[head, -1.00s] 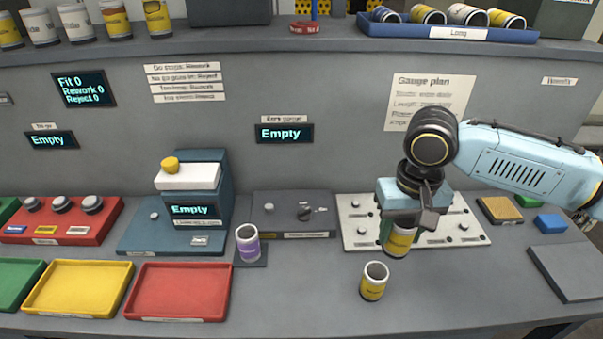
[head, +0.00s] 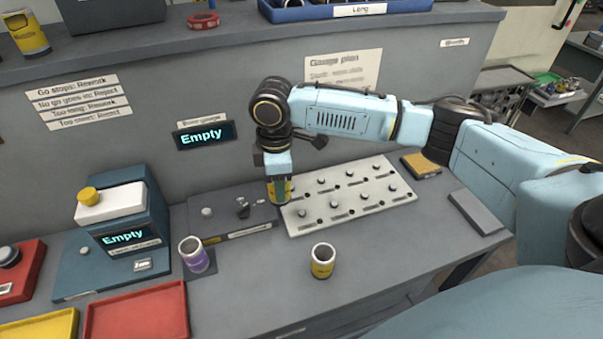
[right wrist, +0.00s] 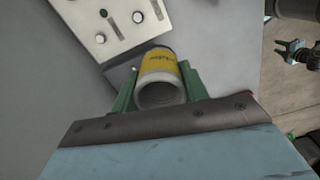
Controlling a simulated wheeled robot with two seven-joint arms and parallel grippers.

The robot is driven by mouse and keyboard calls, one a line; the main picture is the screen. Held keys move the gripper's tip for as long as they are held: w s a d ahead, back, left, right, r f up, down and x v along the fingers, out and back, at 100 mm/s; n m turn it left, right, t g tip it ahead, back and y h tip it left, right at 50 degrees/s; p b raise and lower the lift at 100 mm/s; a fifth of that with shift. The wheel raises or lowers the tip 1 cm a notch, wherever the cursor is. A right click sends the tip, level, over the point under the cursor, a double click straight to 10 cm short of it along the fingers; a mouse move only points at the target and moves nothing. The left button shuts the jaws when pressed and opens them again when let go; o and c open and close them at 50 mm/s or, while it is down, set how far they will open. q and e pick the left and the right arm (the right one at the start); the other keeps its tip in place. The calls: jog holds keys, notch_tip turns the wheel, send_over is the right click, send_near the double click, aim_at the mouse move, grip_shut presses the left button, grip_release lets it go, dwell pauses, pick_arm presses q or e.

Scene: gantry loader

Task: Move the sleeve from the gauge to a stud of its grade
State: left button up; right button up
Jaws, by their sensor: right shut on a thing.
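My right gripper (head: 279,198) is shut on a yellow-banded sleeve (head: 284,188). In the head view the sleeve is at the left edge of the white stud board (head: 389,208), beside the dark bore gauge plate (head: 215,226). I cannot tell its height above the bench. In the right wrist view the sleeve (right wrist: 160,68) lies between the green fingers, its open end towards the camera. The board carries two rows of studs, and those I see are bare. The bore gauge display (head: 202,136) reads "Empty". My left gripper is not in view.
Another yellow-banded sleeve (head: 322,262) stands on the bench in front of the board. A purple sleeve (head: 194,254) stands on a dark pad. The blue gauge (head: 128,218) also reads "Empty". Red (head: 140,312) and yellow trays are at lower left. Bench front right of the standing sleeve is clear.

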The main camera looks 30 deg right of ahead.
jog(key=shift+w+d+f+n+b, duration=0.1)
jog(key=shift+d+f+n+b, duration=0.15)
jog(key=shift+d+f+n, duration=1.3)
jog(key=shift+w+d+f+n+b, duration=0.15)
jog(key=shift+d+f+n, duration=0.35)
jog(key=shift+f+n, duration=2)
jog(key=shift+w+d+f+n+b, duration=0.2)
jog(key=shift+d+f+n, duration=0.8)
jog(key=shift+n, duration=2.05)
jog(key=shift+s+f, duration=0.15)
jog(key=shift+f, duration=0.2)
jog(key=shift+f, duration=0.15)
jog(key=o, duration=1.3)
notch_tip(320, 180, up, 13)
jog(key=shift+r+p, duration=0.2)
jog(key=shift+p, duration=0.1)
